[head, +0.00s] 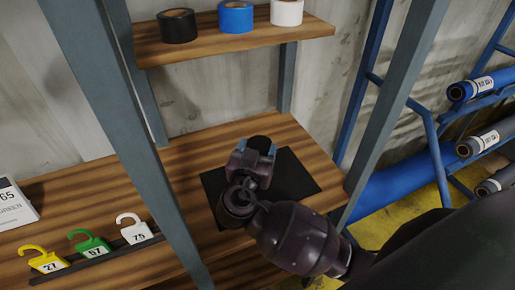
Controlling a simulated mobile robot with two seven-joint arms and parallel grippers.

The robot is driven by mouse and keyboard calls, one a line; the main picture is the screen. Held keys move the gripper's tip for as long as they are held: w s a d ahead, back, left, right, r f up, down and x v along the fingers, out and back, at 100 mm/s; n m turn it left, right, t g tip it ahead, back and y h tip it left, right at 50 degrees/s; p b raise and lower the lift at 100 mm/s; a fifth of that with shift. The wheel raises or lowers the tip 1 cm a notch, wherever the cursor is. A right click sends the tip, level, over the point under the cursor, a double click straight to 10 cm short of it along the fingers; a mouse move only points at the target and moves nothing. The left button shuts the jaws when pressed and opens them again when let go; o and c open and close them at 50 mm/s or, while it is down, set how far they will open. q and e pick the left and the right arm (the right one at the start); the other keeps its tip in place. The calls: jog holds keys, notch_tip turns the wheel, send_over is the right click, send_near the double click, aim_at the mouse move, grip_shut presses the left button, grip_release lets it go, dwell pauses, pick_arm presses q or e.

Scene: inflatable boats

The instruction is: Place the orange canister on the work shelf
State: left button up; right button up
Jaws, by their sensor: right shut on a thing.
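My right gripper (258,149) is over the dark mat (297,175) on the wooden work shelf (190,168). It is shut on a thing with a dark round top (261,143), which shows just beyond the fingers. This looks like the canister's cap, but no orange surface shows; the gripper hides the body. I cannot tell whether its base touches the mat. My left gripper is not in view.
An upper shelf (255,38) holds black, blue and white tape rolls. Grey posts (150,140) stand at the shelf's front. Yellow, green and white numbered hooks (90,243) sit at the lower left. A blue rack (437,160) with rolls stands at right.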

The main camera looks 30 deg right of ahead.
jog(key=shift+f, duration=0.1)
jog(key=o, duration=0.9)
jog(key=shift+c, duration=0.2)
jog(key=o, duration=0.5)
jog(key=shift+c, duration=0.2)
jog(key=shift+s+a+r, duration=0.1)
jog(key=shift+r, duration=0.1)
jog(key=b+v, duration=0.2)
jog(key=v, duration=0.9)
jog(key=shift+s+a, duration=0.3)
